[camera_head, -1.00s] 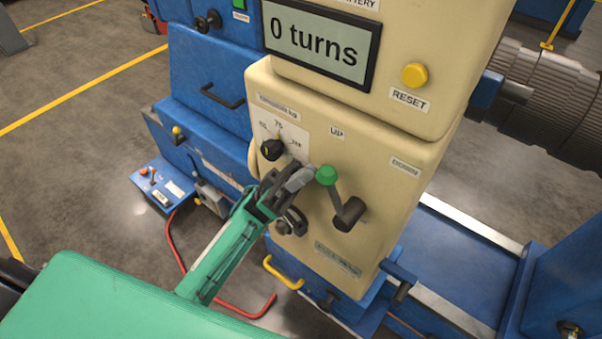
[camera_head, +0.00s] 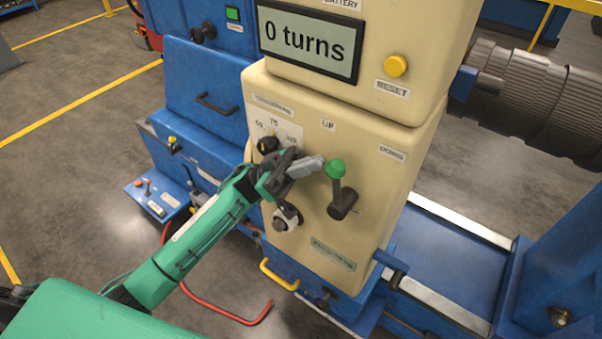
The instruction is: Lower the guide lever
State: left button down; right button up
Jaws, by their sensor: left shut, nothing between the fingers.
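The guide lever (camera_head: 338,188) is on the front of the cream control box (camera_head: 300,222). It has a green knob (camera_head: 335,168) on top and a dark hub at its lower end. The lever stands nearly upright, its knob below the label UP (camera_head: 327,125); the label DOWN (camera_head: 391,153) is to the right. My left gripper (camera_head: 318,161) is shut and empty, its fingertips just left of the green knob. I cannot tell whether they touch it. My left arm covers part of the box's left edge. My right gripper is not in view.
A black dial (camera_head: 268,145) and a lower knob (camera_head: 287,217) sit close to my left gripper. Above are the display reading 0 turns (camera_head: 308,41) and a yellow RESET button (camera_head: 396,66). A yellow handle (camera_head: 279,275) and red hose (camera_head: 225,313) are below.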

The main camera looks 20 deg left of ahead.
aim_at(342, 174)
pick_arm(q)
jog(key=d, duration=0.1)
jog(key=d+r, duration=0.1)
jog(key=d+y+p, duration=0.1)
jog(key=shift+s+d+r, duration=0.1)
jog(key=shift+s+r, duration=0.1)
jog(key=shift+s, duration=0.1)
jog(key=shift+s+d+y, duration=0.15)
jog(key=shift+d+y, duration=0.15)
jog(key=shift+d, duration=0.05)
jog(key=shift+s+d+r, duration=0.1)
jog(key=shift+s+d, duration=0.2)
jog(key=shift+d, duration=0.25)
jog(key=shift+s+d, duration=0.1)
jog(key=shift+d, duration=0.5)
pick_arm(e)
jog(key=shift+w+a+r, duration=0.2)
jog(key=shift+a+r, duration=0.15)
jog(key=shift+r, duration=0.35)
pick_arm(q)
jog(key=shift+s+d, duration=0.1)
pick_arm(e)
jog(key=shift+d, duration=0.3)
